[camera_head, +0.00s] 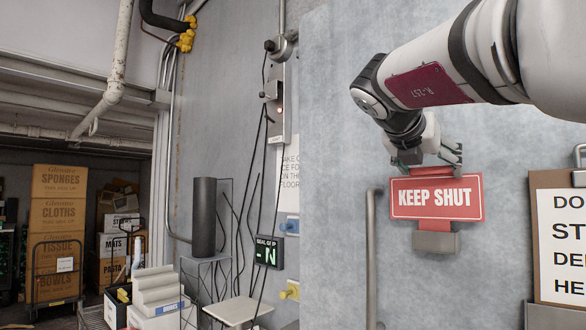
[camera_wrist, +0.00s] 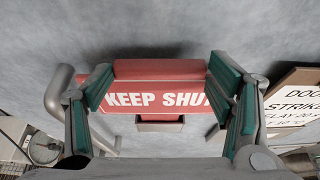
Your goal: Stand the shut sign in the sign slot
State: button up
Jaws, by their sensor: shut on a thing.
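The red sign (camera_head: 437,198) with white "KEEP SHUT" lettering is upright and roughly level in front of the grey door panel. My gripper (camera_head: 428,162) is shut on it at its top edge. In the wrist view the sign (camera_wrist: 155,100) lies between my green-padded fingers, its thick top edge nearest the camera. The sign slot (camera_head: 436,243) is a small grey holder on the panel, straight below the sign. It also shows below the lettering in the wrist view (camera_wrist: 160,126). The sign's lower part comes down to the holder's top; I cannot tell whether it is inside.
A vertical grey handle (camera_head: 371,255) stands left of the slot. A framed notice (camera_head: 562,235) is on the right. A small "SEAL" display (camera_head: 269,252) and hanging cables are further left. Stacked boxes (camera_head: 58,225) stand at the far left.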

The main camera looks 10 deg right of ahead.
jog(key=shift+f, duration=0.8)
dwell(0.4)
jog(key=o, duration=1.1)
jog(key=v, duration=1.2)
